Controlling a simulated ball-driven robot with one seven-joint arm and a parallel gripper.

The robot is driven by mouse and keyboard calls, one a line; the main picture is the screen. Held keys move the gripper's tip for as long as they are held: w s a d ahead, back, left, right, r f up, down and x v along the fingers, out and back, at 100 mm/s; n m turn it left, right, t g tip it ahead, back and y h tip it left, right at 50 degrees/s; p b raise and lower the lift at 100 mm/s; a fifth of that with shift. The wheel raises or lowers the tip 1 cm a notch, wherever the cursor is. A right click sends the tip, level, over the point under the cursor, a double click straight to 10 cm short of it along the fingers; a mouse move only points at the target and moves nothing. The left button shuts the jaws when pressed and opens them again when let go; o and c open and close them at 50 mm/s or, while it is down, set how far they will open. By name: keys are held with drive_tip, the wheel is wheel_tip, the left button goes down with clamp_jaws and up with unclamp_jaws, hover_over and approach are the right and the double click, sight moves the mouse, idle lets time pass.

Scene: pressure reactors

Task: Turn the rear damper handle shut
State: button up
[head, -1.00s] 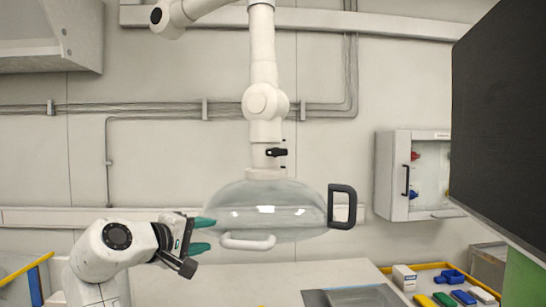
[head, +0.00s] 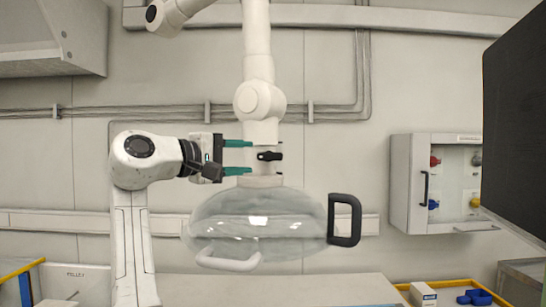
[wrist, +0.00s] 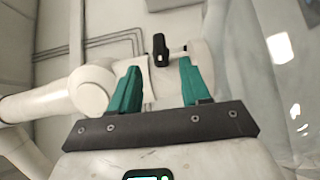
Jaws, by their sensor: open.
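The damper handle is a small black lever (head: 269,156) on the white extraction duct, just above its clear hood. It looks roughly horizontal in the head view. In the wrist view the black lever (wrist: 160,48) stands ahead, framed by the gap between my green fingertips. My gripper (head: 246,157) is open and empty, left of the lever at about its height. Its two fingers (wrist: 160,74) point at the duct, one above and one below the lever's height in the head view. The lever appears just beyond the fingertips; contact cannot be told.
The clear dome hood (head: 255,225) hangs just below my gripper, with a black side handle (head: 345,220) and a white front handle (head: 228,262). A wall cabinet (head: 408,185) and a dark panel (head: 515,140) are at right.

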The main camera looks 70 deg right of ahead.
sight(264, 157)
drive_tip(key=p+x, duration=0.1)
drive_tip(key=x, duration=0.8)
drive_tip(key=shift+p, duration=0.3)
drive_tip(key=shift+a, duration=0.1)
drive_tip(key=c, duration=0.8)
